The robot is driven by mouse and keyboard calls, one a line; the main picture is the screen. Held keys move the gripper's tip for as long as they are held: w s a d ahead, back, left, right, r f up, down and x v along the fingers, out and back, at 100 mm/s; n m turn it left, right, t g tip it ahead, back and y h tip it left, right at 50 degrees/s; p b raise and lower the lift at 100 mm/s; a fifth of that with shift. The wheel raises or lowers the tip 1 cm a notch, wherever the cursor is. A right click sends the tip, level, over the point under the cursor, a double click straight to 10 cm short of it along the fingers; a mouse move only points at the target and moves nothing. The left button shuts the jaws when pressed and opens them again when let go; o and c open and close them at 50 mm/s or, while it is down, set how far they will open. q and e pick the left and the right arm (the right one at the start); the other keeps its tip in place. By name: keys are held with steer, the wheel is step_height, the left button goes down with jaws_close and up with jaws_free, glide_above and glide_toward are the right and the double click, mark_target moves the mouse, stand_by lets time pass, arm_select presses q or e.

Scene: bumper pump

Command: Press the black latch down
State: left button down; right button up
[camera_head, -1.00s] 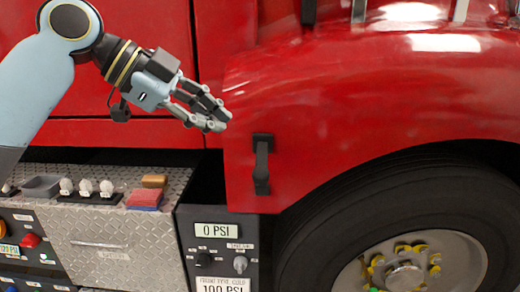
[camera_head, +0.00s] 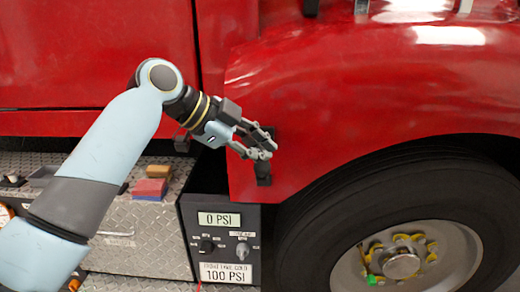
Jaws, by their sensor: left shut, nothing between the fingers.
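The black latch (camera_head: 263,174) is on the red bumper panel, left of the big tyre. Its lower end shows; its middle is hidden behind my fingers. My left gripper (camera_head: 269,151) is shut and empty, with its fingertips in front of the latch's middle. I cannot tell whether they touch it. My left arm comes in from the lower left. My right gripper is not in view.
The tyre (camera_head: 330,215) with its grey wheel fills the lower right. Below the latch stands a dark panel with a "0 PSI" display (camera_head: 219,219), knobs and a "100 PSI" label. A diamond-plate box (camera_head: 150,225) stands at the left, with a red and blue block (camera_head: 150,189) on it.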

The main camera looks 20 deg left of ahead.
arm_select(q)
steer(key=shift+w+a+f, duration=0.1)
steer(key=shift+w+f, duration=0.15)
steer(key=shift+f, duration=0.3)
steer(key=shift+w+a+f, duration=0.1)
steer(key=shift+w+f, duration=0.15)
steer(key=shift+f, duration=0.3)
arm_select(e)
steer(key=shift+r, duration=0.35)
arm_select(q)
steer(key=w+f+m+t+b, duration=0.2)
steer(key=f+b, duration=0.4)
steer(key=b, duration=1.3)
steer(key=w+a+f+m+t+h+b, duration=0.1)
steer(key=w+f+m+t+b, duration=0.2)
steer(key=b, duration=1.5)
step_height(320, 180, down, 4)
steer(key=m+t, duration=0.2)
steer(key=t, duration=0.2)
steer(key=shift+a+r+t+b, duration=0.2)
steer(key=shift+a+t+b, duration=0.1)
steer(key=shift+b, duration=0.05)
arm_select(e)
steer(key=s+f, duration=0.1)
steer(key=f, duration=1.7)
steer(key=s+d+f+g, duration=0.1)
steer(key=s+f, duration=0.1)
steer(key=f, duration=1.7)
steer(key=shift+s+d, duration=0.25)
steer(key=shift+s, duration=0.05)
